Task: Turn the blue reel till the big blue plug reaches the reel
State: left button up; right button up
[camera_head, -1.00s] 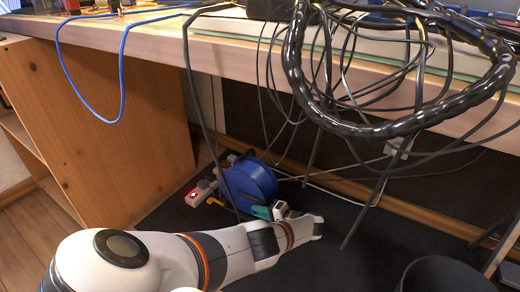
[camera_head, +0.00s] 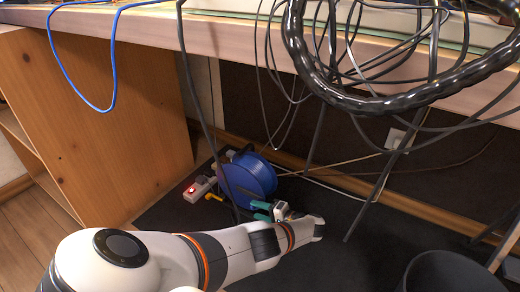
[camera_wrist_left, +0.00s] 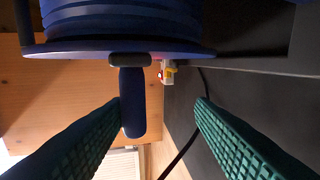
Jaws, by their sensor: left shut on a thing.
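The blue reel (camera_head: 250,176) stands on the dark floor under the table. It fills the top of the left wrist view (camera_wrist_left: 125,22), with its flange edge and a dark handle (camera_wrist_left: 133,105) hanging down between my fingers. My left gripper (camera_head: 264,209) is at the reel's lower right side in the head view. I cannot make out the big blue plug. My right gripper is not in view.
A white power strip (camera_head: 197,189) with a red light lies left of the reel. Dark cables hang from the table (camera_head: 225,38), one close to the reel. A blue cable (camera_head: 75,75) loops over its edge. A wooden cabinet (camera_head: 110,130) stands left, a dark bin (camera_head: 445,275) right.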

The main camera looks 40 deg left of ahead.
pick_arm(q)
jog(key=shift+s+d+f, duration=0.1)
jog(key=shift+s+f, duration=0.05)
jog(key=shift+f, duration=0.1)
jog(key=v, duration=1.2)
jog(key=shift+r, duration=0.3)
